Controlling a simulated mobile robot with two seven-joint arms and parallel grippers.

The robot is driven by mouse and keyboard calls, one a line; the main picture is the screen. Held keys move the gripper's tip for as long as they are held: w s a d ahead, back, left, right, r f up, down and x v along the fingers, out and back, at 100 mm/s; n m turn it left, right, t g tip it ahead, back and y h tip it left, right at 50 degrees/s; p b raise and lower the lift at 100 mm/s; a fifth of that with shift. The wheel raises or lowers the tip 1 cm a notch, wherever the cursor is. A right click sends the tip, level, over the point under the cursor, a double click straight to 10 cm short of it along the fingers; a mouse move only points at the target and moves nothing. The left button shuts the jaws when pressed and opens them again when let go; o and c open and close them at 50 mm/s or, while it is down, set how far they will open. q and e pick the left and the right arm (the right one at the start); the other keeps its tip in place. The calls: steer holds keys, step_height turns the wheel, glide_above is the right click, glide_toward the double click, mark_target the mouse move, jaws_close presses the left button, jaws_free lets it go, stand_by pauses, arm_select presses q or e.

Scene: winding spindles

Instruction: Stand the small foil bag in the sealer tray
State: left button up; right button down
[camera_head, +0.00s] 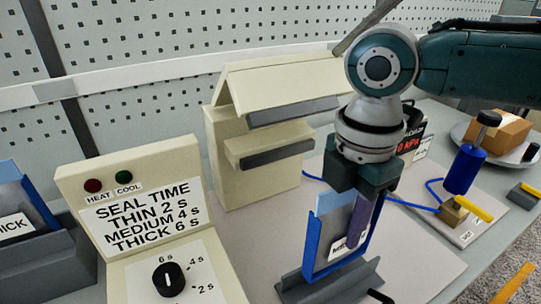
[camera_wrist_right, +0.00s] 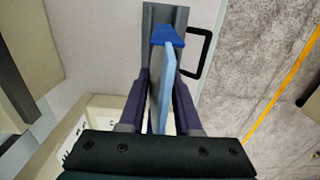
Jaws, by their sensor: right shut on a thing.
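My right gripper (camera_head: 360,218) points down and is shut on a thin, upright bag (camera_head: 330,225) with blue edges, a light-blue top strip and a white label that starts with "ME". The bag's lower end is at a grey tray (camera_head: 335,285); I cannot tell whether it rests in it. In the right wrist view the bag (camera_wrist_right: 165,85) is edge-on between the purple fingers, and the grey tray (camera_wrist_right: 157,12) with its black handle (camera_wrist_right: 205,50) lies beyond. A finger hides part of the label. My left gripper is not in view.
A cream sealer-like machine (camera_head: 258,145) stands behind. A seal-time panel (camera_head: 150,225) with a knob is to the left. A bag labelled "THICK" (camera_head: 18,225) stands at far left. A blue cylinder (camera_head: 464,170) and a plate with a brown box (camera_head: 500,132) are at right.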

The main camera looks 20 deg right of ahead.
mark_target(341, 239)
steer(key=shift+p, duration=0.35)
stand_by(0.6)
steer(key=shift+p, duration=0.3)
steer(key=shift+p, duration=0.3)
stand_by(0.4)
steer(key=shift+f+b, duration=0.65)
steer(key=shift+f, duration=0.2)
steer(key=shift+f+b, duration=0.75)
steer(key=shift+f, duration=0.3)
